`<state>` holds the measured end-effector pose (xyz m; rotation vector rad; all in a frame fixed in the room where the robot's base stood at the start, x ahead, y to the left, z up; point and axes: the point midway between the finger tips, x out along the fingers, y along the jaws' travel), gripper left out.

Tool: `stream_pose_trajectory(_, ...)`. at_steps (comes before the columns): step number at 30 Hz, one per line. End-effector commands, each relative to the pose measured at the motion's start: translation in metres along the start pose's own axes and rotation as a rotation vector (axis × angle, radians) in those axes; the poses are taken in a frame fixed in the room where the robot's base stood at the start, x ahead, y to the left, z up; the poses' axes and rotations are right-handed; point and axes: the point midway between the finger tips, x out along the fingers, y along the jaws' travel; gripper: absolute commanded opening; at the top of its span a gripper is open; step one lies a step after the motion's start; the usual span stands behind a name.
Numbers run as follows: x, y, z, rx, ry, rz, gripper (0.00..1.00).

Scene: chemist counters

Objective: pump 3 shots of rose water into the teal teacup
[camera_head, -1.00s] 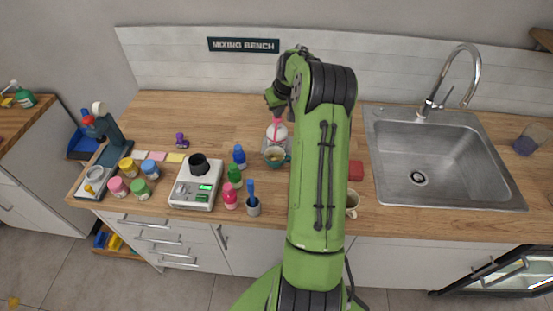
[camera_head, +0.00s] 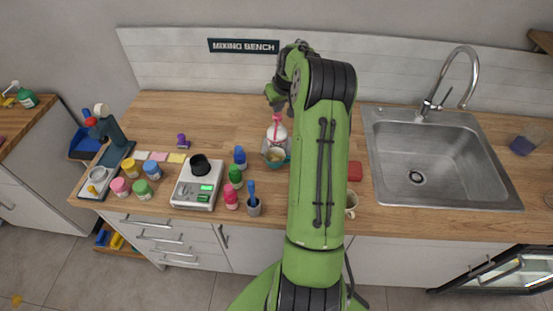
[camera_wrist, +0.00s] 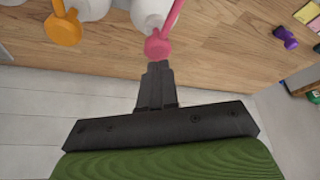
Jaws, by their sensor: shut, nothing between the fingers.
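A white bottle (camera_head: 282,133) with a pink pump head (camera_head: 276,118) stands on the counter left of my arm; I cannot read a label on it. The teal teacup (camera_head: 286,162) stands in front of it, close under the spout, with something pale inside. In the wrist view, my gripper (camera_wrist: 157,66) is shut and empty, its tips just beside the pink pump head (camera_wrist: 157,46). In the head view, my gripper (camera_head: 275,104) is a little above the pump, partly hidden by my arm. Contact with the pump cannot be told.
A white bottle with an orange pump (camera_wrist: 63,27) stands beside the pink one in the wrist view. A sink (camera_head: 440,160) is at right; a red block (camera_head: 355,171) lies beside my arm.

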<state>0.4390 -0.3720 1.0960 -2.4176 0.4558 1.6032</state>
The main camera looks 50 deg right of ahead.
Motion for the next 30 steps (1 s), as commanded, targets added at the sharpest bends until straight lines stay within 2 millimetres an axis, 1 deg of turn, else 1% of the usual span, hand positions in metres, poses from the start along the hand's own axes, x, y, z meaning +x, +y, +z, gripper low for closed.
stream_pose_trajectory(22,0.025,0.000,0.011,0.001,-0.003,0.000,0.00)
stream_pose_trajectory(30,0.023,0.000,0.011,0.001,-0.006,-0.001,0.00)
